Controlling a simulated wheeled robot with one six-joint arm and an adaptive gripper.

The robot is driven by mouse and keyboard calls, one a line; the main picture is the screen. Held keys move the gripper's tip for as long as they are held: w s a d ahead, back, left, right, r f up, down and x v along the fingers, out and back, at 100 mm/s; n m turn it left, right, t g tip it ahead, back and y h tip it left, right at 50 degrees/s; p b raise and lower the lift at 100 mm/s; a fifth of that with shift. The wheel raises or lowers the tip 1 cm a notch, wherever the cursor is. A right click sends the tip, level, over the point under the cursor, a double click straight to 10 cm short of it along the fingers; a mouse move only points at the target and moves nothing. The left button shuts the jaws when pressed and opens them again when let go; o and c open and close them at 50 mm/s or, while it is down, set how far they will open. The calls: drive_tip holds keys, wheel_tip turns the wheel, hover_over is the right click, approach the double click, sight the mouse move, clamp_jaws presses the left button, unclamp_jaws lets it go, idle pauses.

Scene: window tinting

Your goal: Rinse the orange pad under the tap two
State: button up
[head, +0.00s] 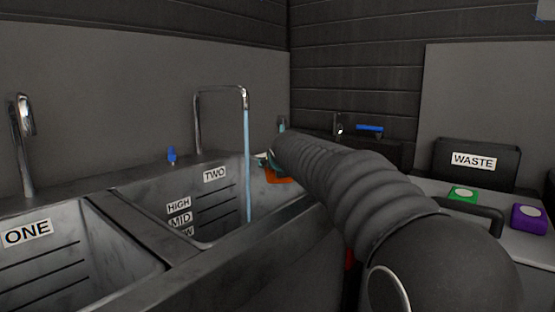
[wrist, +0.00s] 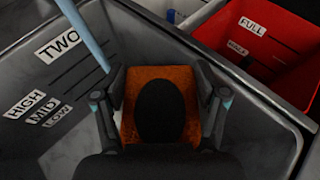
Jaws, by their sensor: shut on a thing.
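The orange pad (wrist: 175,80) is held between the two fingers of my gripper (wrist: 160,92), with a dark oval showing on its face. In the head view a bit of the orange pad (head: 279,176) shows below my gripper (head: 268,158), mostly hidden by my arm. The pad is over the right part of basin two (head: 260,185). Tap two (head: 222,91) is running. Its water stream (head: 247,150) falls into the basin to the left of the pad. In the wrist view the stream (wrist: 82,32) passes close to the left finger; whether it touches the pad I cannot tell.
Basin one (head: 95,250) with its tap (head: 22,140) is at left. HIGH, MID and LOW labels mark basin two's wall. A red container (wrist: 275,62) labelled FULL stands beside the basin. A waste bin (head: 500,150), green pad (head: 463,194) and purple pad (head: 529,218) are at right.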

drive_tip(key=shift+w+a+f, duration=0.15)
drive_tip(key=shift+w+f, duration=0.05)
drive_tip(key=shift+w, duration=0.3)
drive_tip(key=w+a, duration=0.5)
drive_tip(key=a, duration=0.1)
drive_tip(key=shift+a, duration=0.15)
drive_tip(key=shift+s, duration=0.1)
idle(3.1)
